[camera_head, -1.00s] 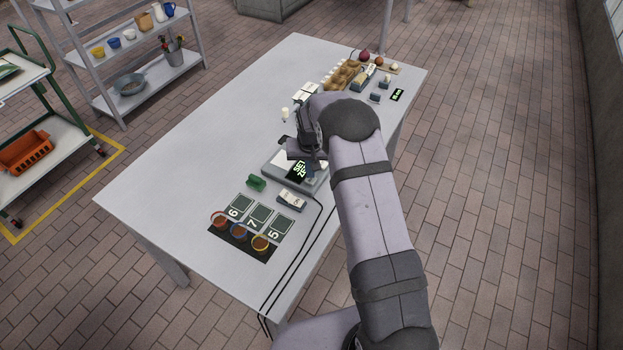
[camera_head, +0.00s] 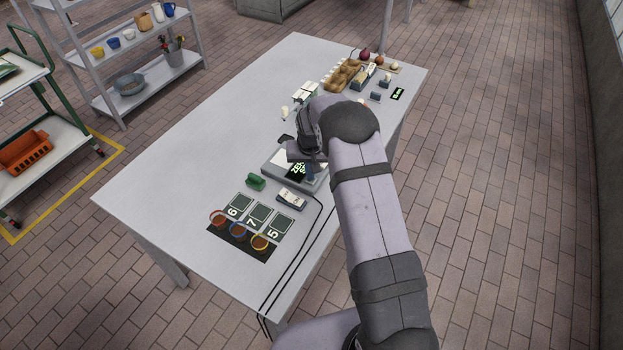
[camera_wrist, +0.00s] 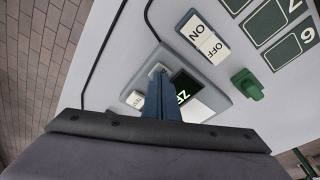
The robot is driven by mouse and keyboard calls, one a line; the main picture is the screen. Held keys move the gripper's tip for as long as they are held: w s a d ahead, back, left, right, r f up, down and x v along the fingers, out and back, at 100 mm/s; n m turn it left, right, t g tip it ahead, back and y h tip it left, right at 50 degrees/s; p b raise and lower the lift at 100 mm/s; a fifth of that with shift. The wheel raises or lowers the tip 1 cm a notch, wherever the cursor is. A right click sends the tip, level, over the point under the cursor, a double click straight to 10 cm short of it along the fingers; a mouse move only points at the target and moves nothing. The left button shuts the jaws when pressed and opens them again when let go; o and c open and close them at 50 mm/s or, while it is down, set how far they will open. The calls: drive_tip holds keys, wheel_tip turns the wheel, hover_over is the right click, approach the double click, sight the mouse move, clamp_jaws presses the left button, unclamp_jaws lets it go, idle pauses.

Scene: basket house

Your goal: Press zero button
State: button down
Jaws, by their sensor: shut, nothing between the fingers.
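A grey scale (camera_head: 272,166) with a dark display (camera_head: 296,171) sits on the table. Another pale button (camera_wrist: 157,69) lies just by my fingertips. My gripper (camera_wrist: 160,82) is shut and empty, its blue fingers pointing down at the scale's button edge. I cannot tell whether the tips touch a button or which one is zero.
An ON/OFF switch (camera_wrist: 203,38) and a green object (camera_wrist: 247,84) lie near the scale. Number cards (camera_head: 258,215) and several small bowls (camera_head: 238,229) are at the table's front. Black cables (camera_head: 303,250) run over the edge. The table's left side is clear.

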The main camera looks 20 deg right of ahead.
idle(0.3)
drive_tip(key=shift+p+v, duration=0.55)
drive_tip(key=shift+v, duration=0.25)
drive_tip(key=shift+w, duration=0.15)
drive_tip(key=w+p+v, duration=0.1)
drive_tip(key=p+v, duration=0.2)
drive_tip(key=v, duration=0.3)
drive_tip(key=shift+d, duration=0.2)
drive_tip(key=shift+w, duration=0.15)
idle(0.5)
